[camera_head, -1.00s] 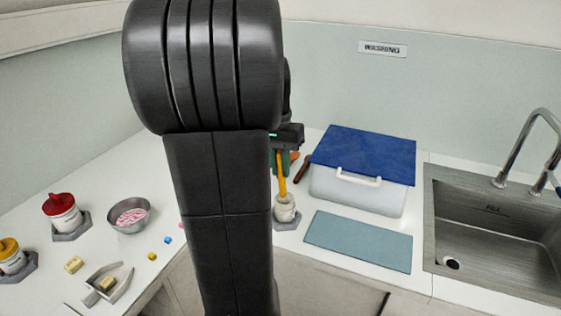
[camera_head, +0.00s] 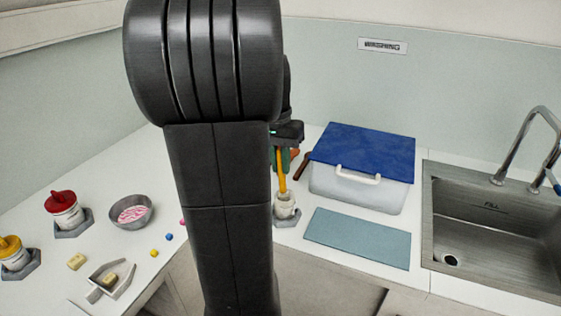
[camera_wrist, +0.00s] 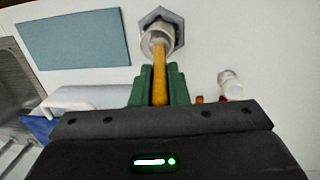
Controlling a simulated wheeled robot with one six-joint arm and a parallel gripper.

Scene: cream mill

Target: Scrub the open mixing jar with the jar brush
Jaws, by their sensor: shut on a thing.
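The open mixing jar (camera_head: 285,207) is a white jar standing upright in a grey hexagonal holder on the counter. It also shows at the top of the wrist view (camera_wrist: 160,40). The jar brush (camera_head: 282,180) has a yellow-orange handle, which also shows in the wrist view (camera_wrist: 160,82). My gripper (camera_wrist: 160,90), with green fingers, is shut on this handle above the jar. The brush's lower end is inside the jar mouth, so its head is hidden. My arm covers part of the counter left of the jar in the head view.
A clear bin with a blue lid (camera_head: 362,155) stands behind a blue-grey mat (camera_head: 358,238). The sink (camera_head: 490,225) is at right. Red-lidded (camera_head: 63,210) and yellow-lidded jars (camera_head: 12,254), a metal bowl (camera_head: 131,212) and a scoop (camera_head: 110,280) are at left.

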